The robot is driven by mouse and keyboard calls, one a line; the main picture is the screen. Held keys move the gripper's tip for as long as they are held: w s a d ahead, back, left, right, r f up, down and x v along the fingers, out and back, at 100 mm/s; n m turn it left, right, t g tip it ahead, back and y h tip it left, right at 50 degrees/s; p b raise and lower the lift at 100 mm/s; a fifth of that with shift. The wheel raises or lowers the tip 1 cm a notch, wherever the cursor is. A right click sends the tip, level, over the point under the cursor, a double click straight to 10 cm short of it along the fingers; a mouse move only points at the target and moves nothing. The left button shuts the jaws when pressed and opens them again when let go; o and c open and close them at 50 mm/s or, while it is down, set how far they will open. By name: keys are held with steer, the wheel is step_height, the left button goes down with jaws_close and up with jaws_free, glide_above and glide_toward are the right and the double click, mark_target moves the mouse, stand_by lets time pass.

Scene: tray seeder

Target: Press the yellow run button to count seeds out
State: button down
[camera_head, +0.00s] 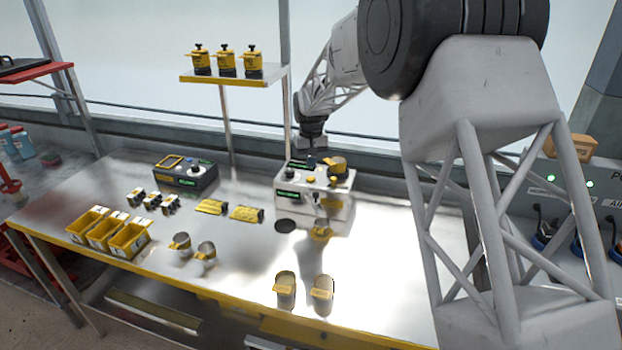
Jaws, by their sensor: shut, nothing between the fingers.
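The white seeder machine (342,209) stands on the metal bench right of centre, with small green-lit displays and dark knobs. A small yellow button (311,181) shows on its top panel; I take it for the run button, but it is too small to read a label. A yellow and grey hopper (338,166) sits at the machine's back right. My gripper (311,162) points down over the back of the machine's top, shut and empty. It appears above and behind the yellow button; I cannot tell the exact gap.
A dark control box (186,178) stands left on the bench (235,255). Yellow bins (128,241), yellow packets (246,214) and metal cups (285,292) lie around. A yellow-edged shelf (225,80) holds 3 yellow canisters. The bench between packets and front cups is mostly clear.

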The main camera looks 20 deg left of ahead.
mark_target(313, 179)
steer(key=shift+r, duration=1.7)
steer(key=s+d+r+m, duration=0.1)
steer(key=s+d+r, duration=0.5)
steer(key=d, duration=0.4)
steer(key=s+d+r+m+t, duration=0.1)
steer(key=s+d+r, duration=0.2)
steer(key=s+d, duration=0.65)
steer(key=s+d+r+m, duration=0.1)
steer(key=s+d+r, duration=0.45)
steer(key=d, duration=0.45)
steer(key=s+d+f+m, duration=0.1)
steer(key=s+d, duration=0.4)
steer(key=s, duration=0.5)
steer(key=s+d+f+m+t, duration=0.1)
steer(key=s+d+f, duration=0.2)
steer(key=s, duration=0.7)
steer(key=s+d+f+m, duration=0.1)
steer(key=s+d+f, duration=0.1)
steer(key=s+d, duration=0.5)
steer(key=s, duration=0.3)
steer(key=shift+s+d+t, duration=0.2)
steer(key=shift+s+t, duration=0.1)
steer(key=shift+s, duration=0.05)
